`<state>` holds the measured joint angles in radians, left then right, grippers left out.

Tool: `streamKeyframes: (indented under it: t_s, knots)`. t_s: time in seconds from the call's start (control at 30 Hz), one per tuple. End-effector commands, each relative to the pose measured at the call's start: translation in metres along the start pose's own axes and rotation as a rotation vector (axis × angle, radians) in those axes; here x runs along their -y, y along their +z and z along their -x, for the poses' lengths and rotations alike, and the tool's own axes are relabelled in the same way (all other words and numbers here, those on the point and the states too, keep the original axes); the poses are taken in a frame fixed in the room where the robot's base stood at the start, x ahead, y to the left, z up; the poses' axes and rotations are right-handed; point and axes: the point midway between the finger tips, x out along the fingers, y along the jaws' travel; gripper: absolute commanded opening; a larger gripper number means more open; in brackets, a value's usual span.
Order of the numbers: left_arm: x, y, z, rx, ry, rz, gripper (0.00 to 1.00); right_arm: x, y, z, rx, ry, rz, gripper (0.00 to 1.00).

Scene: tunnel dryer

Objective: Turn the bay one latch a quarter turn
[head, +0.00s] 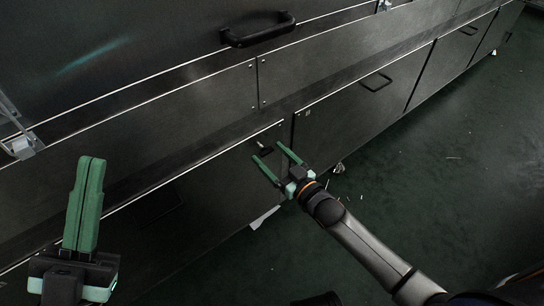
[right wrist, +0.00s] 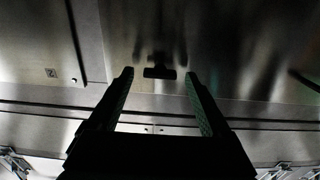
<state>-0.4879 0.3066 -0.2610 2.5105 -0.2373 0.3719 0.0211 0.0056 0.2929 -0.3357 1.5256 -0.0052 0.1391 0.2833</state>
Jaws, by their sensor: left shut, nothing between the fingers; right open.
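A small dark T-shaped latch (head: 265,150) sticks out of the dark metal lower door panel. In the right wrist view the latch (right wrist: 160,73) shows its bar lying level across the picture. My right gripper (head: 269,152) is open, with one finger on each side of the latch. In the right wrist view both fingertips (right wrist: 158,75) stand apart from the latch's ends, with a gap on each side. My left gripper (head: 91,162) is shut and empty at the lower left, away from the latch. No bay number is readable on the latch's own panel.
The adjoining lower panel (head: 350,120) carries a black handle (head: 375,82), and a small plate reading 2 (right wrist: 51,72) shows in the right wrist view. A larger black handle (head: 258,30) is on the upper panel. The green floor (head: 430,180) has pale scraps.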

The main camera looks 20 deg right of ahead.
Motion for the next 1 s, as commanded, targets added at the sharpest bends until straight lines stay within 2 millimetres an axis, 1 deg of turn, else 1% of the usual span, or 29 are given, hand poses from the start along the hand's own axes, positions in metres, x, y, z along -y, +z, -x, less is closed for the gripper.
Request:
streamKeyframes:
  t_s: [0.03, 0.07, 0.77, 0.8, 1.0]
  knots:
    - [0.0, -0.0001, -0.0001, 0.0, 0.0, 0.001, 0.0, 0.0001, 0.0001, 0.0002, 0.0, 0.0, 0.0, 0.82]
    - [-0.0001, -0.0001, -0.0001, 0.0, 0.0, 0.001, 0.0, 0.0001, 0.0001, 0.0002, 0.0, 0.0, 0.0, 0.8]
    - [-0.0002, -0.0001, 0.0, 0.0, -0.001, 0.003, 0.0, -0.0001, 0.0004, 0.0006, 0.0, 0.0, 0.0, 0.01]
    - [-0.0002, -0.0001, 0.0, 0.0, -0.001, 0.003, 0.0, 0.0, 0.0004, 0.0006, 0.0, 0.0, 0.0, 0.0]
    - [0.0003, -0.0009, -0.0008, 0.0, -0.002, 0.003, 0.0, 0.0, 0.0001, 0.0007, 0.001, 0.0, 0.012, 0.0]
